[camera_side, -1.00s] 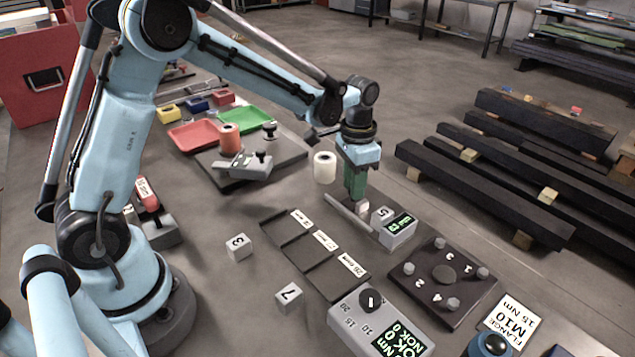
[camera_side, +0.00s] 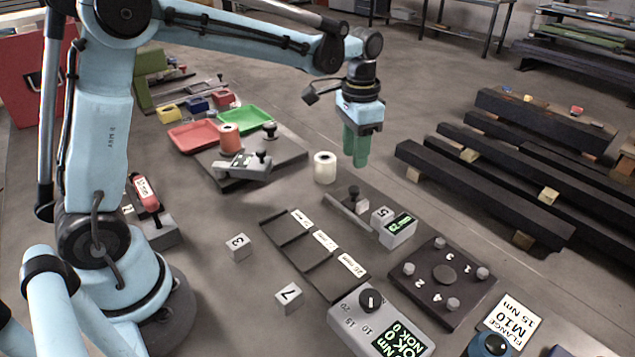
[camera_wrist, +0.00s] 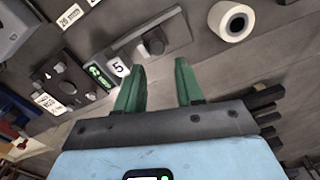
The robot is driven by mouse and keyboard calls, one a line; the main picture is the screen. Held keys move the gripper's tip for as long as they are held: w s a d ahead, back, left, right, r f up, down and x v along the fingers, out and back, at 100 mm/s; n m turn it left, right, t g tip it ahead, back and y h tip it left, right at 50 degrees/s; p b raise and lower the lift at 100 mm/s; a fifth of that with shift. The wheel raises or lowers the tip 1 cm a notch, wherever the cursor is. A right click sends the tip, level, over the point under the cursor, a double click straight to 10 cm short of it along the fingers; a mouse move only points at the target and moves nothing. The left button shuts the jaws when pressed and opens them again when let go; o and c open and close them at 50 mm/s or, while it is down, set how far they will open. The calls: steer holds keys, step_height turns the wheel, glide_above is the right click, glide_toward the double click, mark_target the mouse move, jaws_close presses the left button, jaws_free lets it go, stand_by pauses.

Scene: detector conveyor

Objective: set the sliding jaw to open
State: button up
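The measuring fixture (camera_side: 375,228) is a grey rail with a green-lit display box at its right end in the side view. A dark block with a knob (camera_side: 353,196), apparently the sliding jaw, sits on the rail. A white cube marked 5 (camera_side: 381,216) is beside the display box, with a clear gap between it and the block. My gripper (camera_side: 355,164) has green fingers and hangs above the fixture, clear of the knob. In the wrist view my gripper (camera_wrist: 158,66) has its fingers spread and empty, with the knobbed block (camera_wrist: 155,44) beyond them.
A white roll (camera_side: 325,167) stands left of my gripper. Cubes marked 3 (camera_side: 238,247) and 7 (camera_side: 288,296) sit on the table. A labelled dark tray (camera_side: 300,262) and a numbered plate (camera_side: 443,284) lie near the fixture. Dark beams (camera_side: 500,180) are at right.

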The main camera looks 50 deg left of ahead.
steer(key=shift+r, duration=2.05)
steer(key=s+f+n+t, duration=0.2)
steer(key=s+t, duration=0.5)
steer(key=s, duration=0.8)
steer(key=shift+a+n, duration=0.2)
steer(key=shift+n, duration=0.6)
